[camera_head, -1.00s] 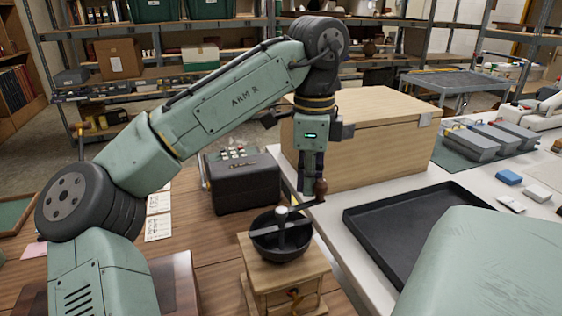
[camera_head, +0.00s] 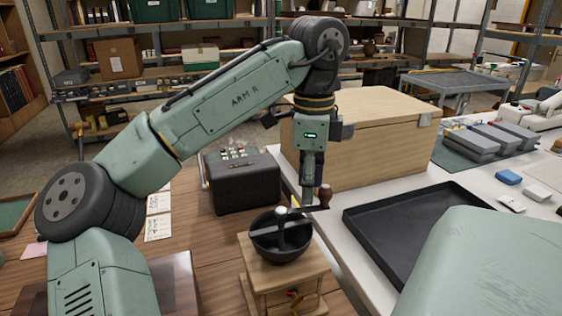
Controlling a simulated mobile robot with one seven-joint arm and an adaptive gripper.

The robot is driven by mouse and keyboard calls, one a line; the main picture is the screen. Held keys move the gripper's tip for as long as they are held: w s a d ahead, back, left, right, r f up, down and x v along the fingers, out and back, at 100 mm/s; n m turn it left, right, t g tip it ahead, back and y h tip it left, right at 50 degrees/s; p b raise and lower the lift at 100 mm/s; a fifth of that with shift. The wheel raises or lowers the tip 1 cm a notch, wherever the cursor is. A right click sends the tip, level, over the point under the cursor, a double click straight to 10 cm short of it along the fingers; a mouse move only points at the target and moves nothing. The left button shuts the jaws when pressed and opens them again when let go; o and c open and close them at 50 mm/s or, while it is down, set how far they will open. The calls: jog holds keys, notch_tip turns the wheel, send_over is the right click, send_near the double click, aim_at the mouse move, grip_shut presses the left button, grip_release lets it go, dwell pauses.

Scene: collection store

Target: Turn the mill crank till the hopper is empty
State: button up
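The mill is a wooden box (camera_head: 283,272) with a small drawer at its front, standing on the brown wooden table. Its black bowl-shaped hopper (camera_head: 268,248) sits on top; its inside is dark, and I cannot tell what it holds. The crank (camera_head: 300,211) reaches from the central hub to the right and ends in an upright brown knob (camera_head: 325,196). My gripper (camera_head: 307,203) points down just left of the knob, at the crank's outer end. Its fingers overlap in this view, so their opening and any contact with the knob are unclear.
A black tray (camera_head: 352,224) lies on the white table right of the mill. A large wooden chest (camera_head: 385,150) stands behind my gripper, and a dark case (camera_head: 243,192) stands behind left of the mill. Grey boxes (camera_head: 470,144) lie farther right.

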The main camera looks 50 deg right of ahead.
notch_tip(320, 180, up, 7)
dwell(0.7)
dwell(0.5)
